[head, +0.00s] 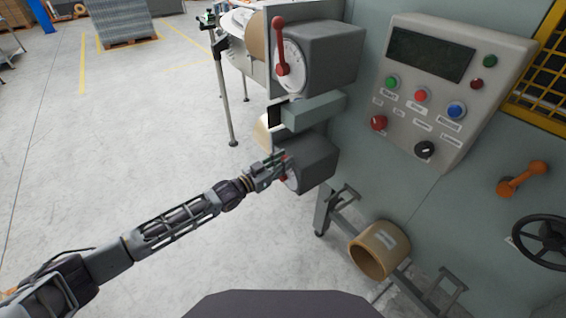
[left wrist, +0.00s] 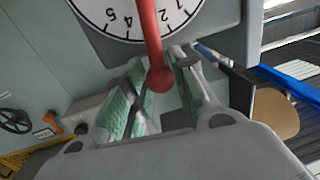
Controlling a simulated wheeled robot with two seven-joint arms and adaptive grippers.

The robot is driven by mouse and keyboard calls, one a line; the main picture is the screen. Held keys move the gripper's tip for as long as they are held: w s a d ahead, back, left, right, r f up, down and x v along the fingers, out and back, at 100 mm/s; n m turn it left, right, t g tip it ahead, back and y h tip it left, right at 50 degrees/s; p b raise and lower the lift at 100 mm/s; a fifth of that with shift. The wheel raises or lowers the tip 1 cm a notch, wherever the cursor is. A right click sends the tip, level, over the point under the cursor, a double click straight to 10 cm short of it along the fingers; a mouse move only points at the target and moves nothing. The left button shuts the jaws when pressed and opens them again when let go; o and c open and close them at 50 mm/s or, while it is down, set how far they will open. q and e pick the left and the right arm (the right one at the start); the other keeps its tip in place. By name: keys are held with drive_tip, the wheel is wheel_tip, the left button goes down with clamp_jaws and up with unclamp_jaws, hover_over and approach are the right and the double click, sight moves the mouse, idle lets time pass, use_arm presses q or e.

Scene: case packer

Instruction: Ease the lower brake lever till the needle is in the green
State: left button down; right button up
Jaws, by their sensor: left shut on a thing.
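The lower brake unit (head: 315,160) is a grey box on the machine's left side, below a similar upper one. My left gripper (head: 272,170) is at its dial face and covers most of it in the head view. In the left wrist view the red lower brake lever (left wrist: 152,40) crosses the white numbered dial (left wrist: 105,14), and its ball end lies between the green-padded fingers of my left gripper (left wrist: 158,92). The gripper is shut on the lever. No needle or green zone can be made out on the visible part of the dial. My right gripper is not in view.
The upper brake unit (head: 320,52) has its own red lever (head: 280,45), standing upright. A control panel (head: 445,85) with buttons is to the right. An orange handle (head: 522,178), a black handwheel (head: 542,240) and a brown roll (head: 378,250) are lower right.

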use_arm(q)
drive_tip(key=shift+w+a+n, duration=0.55)
drive_tip(key=shift+w+n, duration=0.2)
drive_tip(key=shift+n, duration=0.25)
drive_tip(key=c, duration=1.1)
unclamp_jaws()
drive_tip(key=shift+c, duration=0.2)
drive_tip(key=shift+s+a, duration=0.1)
drive_tip(key=v, duration=1.1)
drive_tip(key=shift+s+a, duration=0.25)
drive_tip(key=shift+s, duration=0.05)
drive_tip(key=shift+r, duration=0.15)
